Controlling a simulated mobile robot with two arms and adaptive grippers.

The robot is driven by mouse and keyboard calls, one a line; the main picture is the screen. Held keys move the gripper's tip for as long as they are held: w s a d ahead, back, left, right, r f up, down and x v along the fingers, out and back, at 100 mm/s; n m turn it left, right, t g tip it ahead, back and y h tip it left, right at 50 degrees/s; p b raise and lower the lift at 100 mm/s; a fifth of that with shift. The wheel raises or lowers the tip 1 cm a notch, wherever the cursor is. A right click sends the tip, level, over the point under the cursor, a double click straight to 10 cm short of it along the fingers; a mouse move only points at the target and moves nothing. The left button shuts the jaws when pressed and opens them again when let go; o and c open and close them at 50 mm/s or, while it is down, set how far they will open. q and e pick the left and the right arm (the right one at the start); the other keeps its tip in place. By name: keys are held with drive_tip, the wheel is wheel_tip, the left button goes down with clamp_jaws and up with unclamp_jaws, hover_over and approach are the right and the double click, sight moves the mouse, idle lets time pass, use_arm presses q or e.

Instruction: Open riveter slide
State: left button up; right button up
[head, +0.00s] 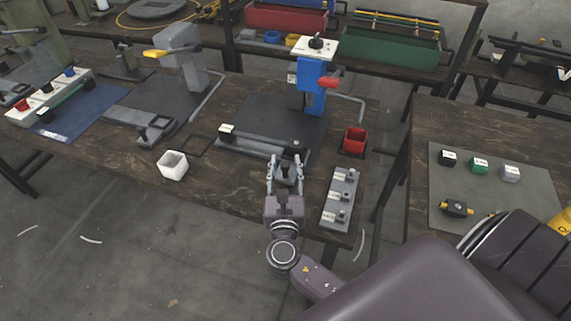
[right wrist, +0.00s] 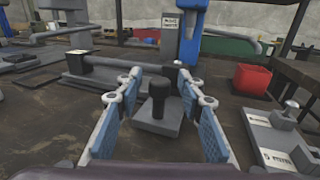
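The riveter (head: 311,82) is a blue press with a red handle, standing on a dark base at the back of the wooden table. Its low grey slide (head: 262,140) lies at the front of the base. In the right wrist view, a black knob on a grey block (right wrist: 158,125) stands upright between the blue-padded fingers of my right gripper (right wrist: 158,82). The fingers are spread, with visible gaps on both sides of the knob. In the head view my right gripper (head: 285,160) is at the slide's front right end, partly hiding it. My left gripper is not in view.
A white cup (head: 172,165) stands left of the gripper. A red bin (head: 354,141) and a grey rack with several labelled knobs (head: 341,198) are to the right. Another press with a yellow handle (head: 185,55) stands left. A second table (head: 420,130) is at the right.

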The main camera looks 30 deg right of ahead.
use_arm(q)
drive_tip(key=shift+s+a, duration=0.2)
use_arm(e)
drive_tip(key=v, duration=1.2)
drive_tip(key=shift+s, duration=0.1)
